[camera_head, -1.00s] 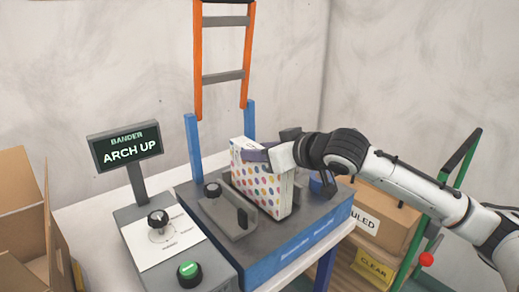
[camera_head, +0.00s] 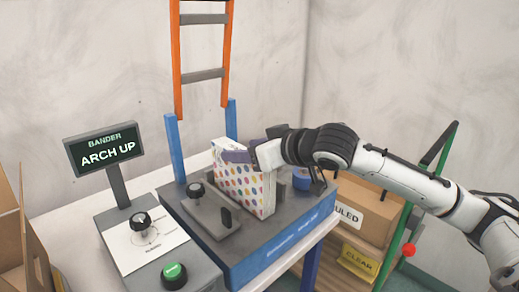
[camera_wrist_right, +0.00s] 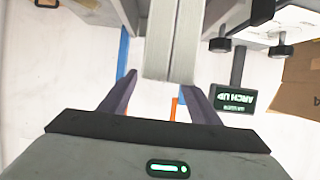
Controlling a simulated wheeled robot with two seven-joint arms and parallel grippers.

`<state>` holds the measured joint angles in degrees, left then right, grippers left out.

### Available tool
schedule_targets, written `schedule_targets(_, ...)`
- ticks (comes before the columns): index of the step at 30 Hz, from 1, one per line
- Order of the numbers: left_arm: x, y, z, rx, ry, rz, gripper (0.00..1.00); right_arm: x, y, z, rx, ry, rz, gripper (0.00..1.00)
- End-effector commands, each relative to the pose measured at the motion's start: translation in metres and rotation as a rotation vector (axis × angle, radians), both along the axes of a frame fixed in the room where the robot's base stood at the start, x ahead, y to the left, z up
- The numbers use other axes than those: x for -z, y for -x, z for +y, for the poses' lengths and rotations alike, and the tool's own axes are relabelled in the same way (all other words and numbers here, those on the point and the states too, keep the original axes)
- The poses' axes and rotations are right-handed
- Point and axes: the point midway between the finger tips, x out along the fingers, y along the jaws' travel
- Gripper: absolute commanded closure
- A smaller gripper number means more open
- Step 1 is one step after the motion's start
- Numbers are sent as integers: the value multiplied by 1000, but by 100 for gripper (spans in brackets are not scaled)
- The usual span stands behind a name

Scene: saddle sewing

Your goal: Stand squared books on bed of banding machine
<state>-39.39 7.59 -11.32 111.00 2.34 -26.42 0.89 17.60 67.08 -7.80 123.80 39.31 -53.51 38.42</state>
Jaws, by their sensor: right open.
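The books (camera_head: 240,190), with a white cover dotted in many colours, stand upright on the grey bed of the banding machine (camera_head: 280,235), behind a low grey plate. In the right wrist view two page blocks (camera_wrist_right: 173,40) show side by side. My right gripper (camera_head: 252,150) is at the upper right part of the books. Its jaws are open, with one purple finger in front of the dotted cover. In the right wrist view the fingers (camera_wrist_right: 158,82) spread to either side of the page blocks' end. My left gripper is not in view.
An orange arch (camera_head: 203,75) rises behind the bed on blue posts. A screen (camera_head: 103,148) reads "ARCH UP". A knob (camera_head: 140,222) and a green button (camera_head: 174,274) sit at front left. Cardboard boxes (camera_head: 365,212) stand at right, and an open carton (camera_head: 25,245) at left.

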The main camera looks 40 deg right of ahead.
Motion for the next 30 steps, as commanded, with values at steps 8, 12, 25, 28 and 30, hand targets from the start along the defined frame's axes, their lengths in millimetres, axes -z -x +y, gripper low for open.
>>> schedule_targets(8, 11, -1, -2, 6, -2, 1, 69, -11, 35, -1, -4, 7, 1, 43)
schedule_targets(12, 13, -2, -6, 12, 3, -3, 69, -17, 46, -3, -2, -1, -2, 43)
schedule_targets(25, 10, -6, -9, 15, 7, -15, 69, -34, 77, -5, -2, 0, -6, 43)
schedule_targets(28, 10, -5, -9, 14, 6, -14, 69, -35, 80, -5, -3, 2, -5, 43)
schedule_targets(30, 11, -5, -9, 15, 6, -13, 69, -35, 80, -5, -2, 2, -5, 43)
